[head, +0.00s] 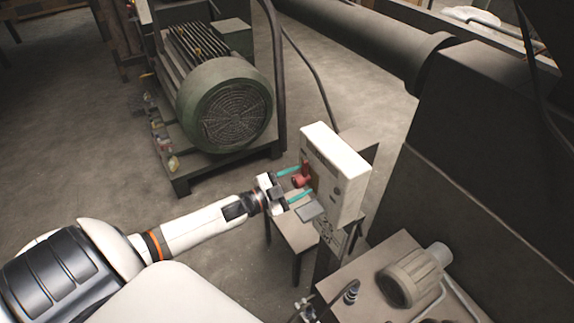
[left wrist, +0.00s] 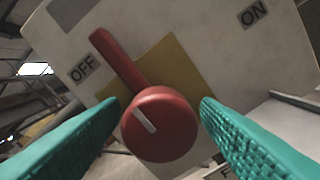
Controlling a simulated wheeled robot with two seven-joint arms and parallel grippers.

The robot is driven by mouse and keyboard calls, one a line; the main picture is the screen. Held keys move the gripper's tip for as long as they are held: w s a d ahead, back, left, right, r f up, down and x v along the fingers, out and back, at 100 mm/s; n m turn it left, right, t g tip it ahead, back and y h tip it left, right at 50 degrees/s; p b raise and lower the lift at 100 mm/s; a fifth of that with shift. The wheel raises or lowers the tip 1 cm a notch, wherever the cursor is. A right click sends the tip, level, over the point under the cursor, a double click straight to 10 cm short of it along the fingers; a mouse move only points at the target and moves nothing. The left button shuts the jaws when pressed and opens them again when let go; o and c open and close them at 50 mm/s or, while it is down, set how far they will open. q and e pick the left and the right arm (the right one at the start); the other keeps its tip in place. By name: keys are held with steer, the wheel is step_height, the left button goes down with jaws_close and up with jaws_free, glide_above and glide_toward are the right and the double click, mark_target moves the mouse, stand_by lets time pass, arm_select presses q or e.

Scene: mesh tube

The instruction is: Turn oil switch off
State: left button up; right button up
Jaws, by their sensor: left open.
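The oil switch is a red knob (left wrist: 160,125) with a red lever arm, mounted on a yellow plate (left wrist: 175,65) on a pale control box (head: 345,165). In the left wrist view the lever tilts to the upper left, and its end is close to the OFF label (left wrist: 82,68). The ON label (left wrist: 253,13) is at the upper right. In the head view the red switch (head: 300,181) is on the box's left face. My left gripper (head: 304,182) is open, its teal fingers on either side of the knob. Contact cannot be told. My right gripper is not in view.
A large green motor (head: 225,105) stands on a base behind my left arm. A dark machine housing (head: 480,150) fills the right side. A small motor (head: 408,278) sits on a metal surface at the lower right. Open floor (head: 70,130) lies to the left.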

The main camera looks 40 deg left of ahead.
arm_select(q)
steer(key=b+v, duration=0.2)
steer(key=v, duration=0.9)
steer(key=shift+s+a+b, duration=0.15)
steer(key=shift+s+b, duration=0.2)
steer(key=shift+f, duration=0.15)
